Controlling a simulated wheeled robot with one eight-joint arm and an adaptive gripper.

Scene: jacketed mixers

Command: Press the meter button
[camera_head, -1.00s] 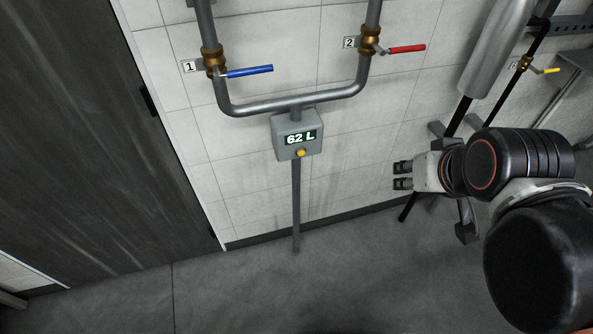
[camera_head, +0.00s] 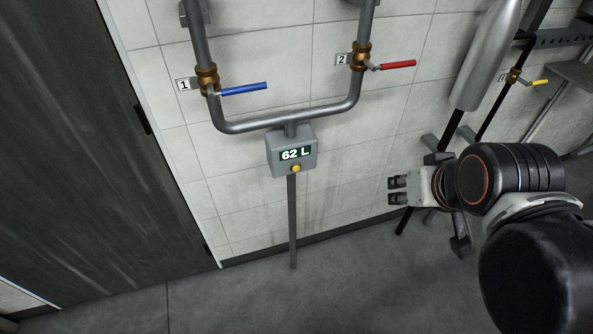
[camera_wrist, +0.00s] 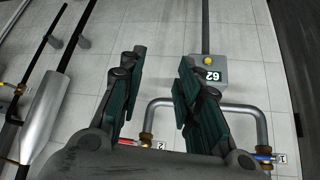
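The meter (camera_head: 280,141) is a grey box under the U-shaped pipe, and its display reads 62 L. Its yellow button (camera_head: 296,168) sits on the front face below the display. The meter also shows upside down in the wrist view (camera_wrist: 221,72), with the yellow button (camera_wrist: 208,60) near the display. My gripper (camera_head: 391,190) is to the right of the meter and a little lower in the head view, apart from it. In the wrist view its two fingers (camera_wrist: 163,75) are spread with an empty gap between them. Nothing hides the button.
Valve 1 has a blue handle (camera_head: 243,89) and valve 2 a red handle (camera_head: 397,65), both above the meter on the pipe (camera_head: 285,120). A dark door (camera_head: 70,150) is at left. A silver cylinder (camera_head: 487,60) and a yellow-handled valve are at right. The floor below is clear.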

